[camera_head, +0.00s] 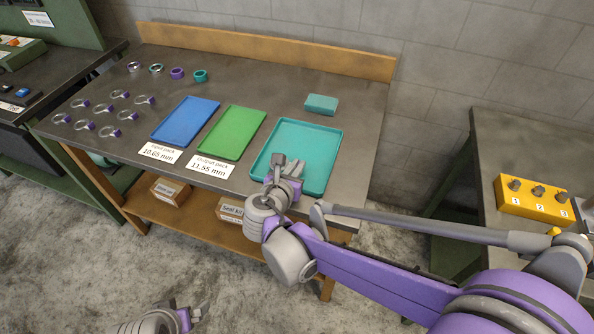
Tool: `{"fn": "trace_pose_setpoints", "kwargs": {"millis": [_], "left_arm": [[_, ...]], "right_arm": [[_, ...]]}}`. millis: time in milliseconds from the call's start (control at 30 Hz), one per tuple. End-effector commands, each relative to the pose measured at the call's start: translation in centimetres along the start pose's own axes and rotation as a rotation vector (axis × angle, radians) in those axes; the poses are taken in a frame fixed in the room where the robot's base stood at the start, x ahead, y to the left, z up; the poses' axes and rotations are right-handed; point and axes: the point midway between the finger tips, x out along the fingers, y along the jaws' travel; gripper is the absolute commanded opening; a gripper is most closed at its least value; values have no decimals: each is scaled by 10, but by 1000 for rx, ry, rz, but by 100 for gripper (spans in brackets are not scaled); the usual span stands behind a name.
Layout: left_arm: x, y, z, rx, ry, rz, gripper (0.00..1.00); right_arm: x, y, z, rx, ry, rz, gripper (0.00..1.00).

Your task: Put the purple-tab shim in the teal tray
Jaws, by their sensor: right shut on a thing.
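The teal tray (333,160) lies on the right part of the workbench and looks empty where it shows. Several ring-shaped shims with purple tabs (127,115) lie in rows on the left part of the bench.
A blue tray (185,121) and a green tray (232,133) lie left of the teal tray, with label cards before them. A teal block (321,104) lies behind it. Several rings (177,73) stand at the back left. A yellow block (535,198) sits on the right table.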

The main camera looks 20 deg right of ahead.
Motion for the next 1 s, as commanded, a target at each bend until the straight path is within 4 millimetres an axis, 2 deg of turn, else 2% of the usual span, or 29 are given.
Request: {"fn": "trace_pose_setpoints", "kwargs": {"millis": [33,100,433,500,600,633,1000], "left_arm": [[3,0,2,0,-1,0,100],[4,0,2,0,-2,0,100],[6,0,3,0,-2,0,100],[6,0,3,0,-2,0,100],[6,0,3,0,-2,0,100],[6,0,3,0,-2,0,100],[3,0,1,0,-1,0,100]], "right_arm": [[4,0,-9,0,0,0,0],[6,0,-15,0,0,0,0],[7,0,-18,0,0,0,0],[7,0,-17,0,0,0,17],[7,0,-17,0,0,0,35],[7,0,-17,0,0,0,38],[3,0,-14,0,0,1,38]]}}
